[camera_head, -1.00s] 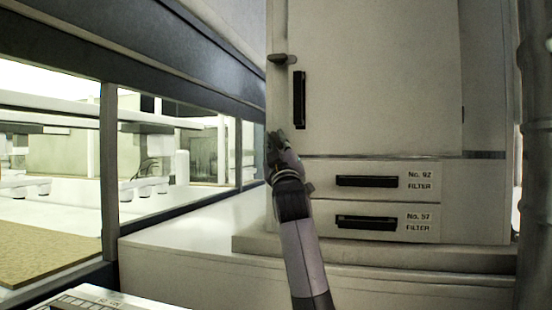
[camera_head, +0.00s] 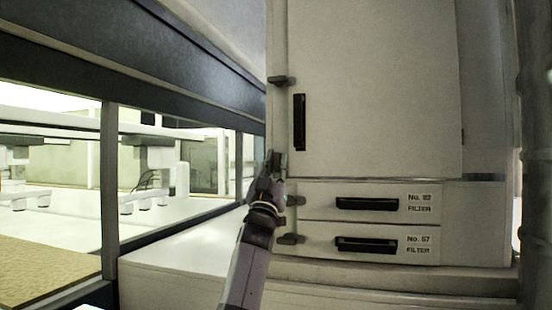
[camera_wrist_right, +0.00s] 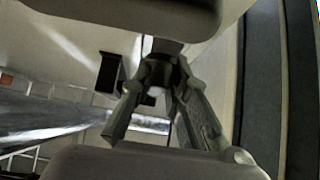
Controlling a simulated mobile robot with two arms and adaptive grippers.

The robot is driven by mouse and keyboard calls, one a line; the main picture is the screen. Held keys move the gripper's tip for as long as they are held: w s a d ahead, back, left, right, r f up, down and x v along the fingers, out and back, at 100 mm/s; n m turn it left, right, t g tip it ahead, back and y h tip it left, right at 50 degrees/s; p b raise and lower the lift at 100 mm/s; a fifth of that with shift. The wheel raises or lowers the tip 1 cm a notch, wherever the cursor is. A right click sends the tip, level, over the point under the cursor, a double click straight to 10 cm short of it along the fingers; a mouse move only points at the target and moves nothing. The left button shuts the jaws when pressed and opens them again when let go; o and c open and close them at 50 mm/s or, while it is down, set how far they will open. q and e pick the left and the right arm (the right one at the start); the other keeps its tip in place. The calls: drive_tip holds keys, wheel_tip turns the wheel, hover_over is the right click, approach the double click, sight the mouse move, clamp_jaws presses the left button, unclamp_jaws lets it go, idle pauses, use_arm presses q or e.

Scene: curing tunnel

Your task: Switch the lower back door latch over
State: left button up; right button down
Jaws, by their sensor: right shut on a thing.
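The pale cabinet door (camera_head: 380,90) is shut, with a black upright handle (camera_head: 299,122) near its left edge. The upper latch (camera_head: 278,80), a small dark grey lever, sticks out at that edge above the handle. My right gripper (camera_head: 273,160) is at the door's lower left corner, below the handle. It is shut on the lower door latch, which its fingers mostly hide, so I cannot tell the lever's exact angle. In the right wrist view the two fingers (camera_wrist_right: 161,78) converge near the cabinet face. My left gripper is not in view.
Two drawers with black handles, an upper drawer (camera_head: 367,204) and a lower drawer (camera_head: 367,244), sit beneath the door. Small dark levers (camera_head: 290,239) stand at their left edge, close to my arm. A dark-framed window wall (camera_head: 110,190) runs along the left.

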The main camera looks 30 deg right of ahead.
drive_tip(key=shift+d, duration=0.1)
idle(0.3)
drive_tip(key=c, duration=1.6)
unclamp_jaws()
drive_tip(key=shift+d, duration=0.1)
wheel_tip(320, 180, up, 10)
drive_tip(key=shift+f, duration=0.1)
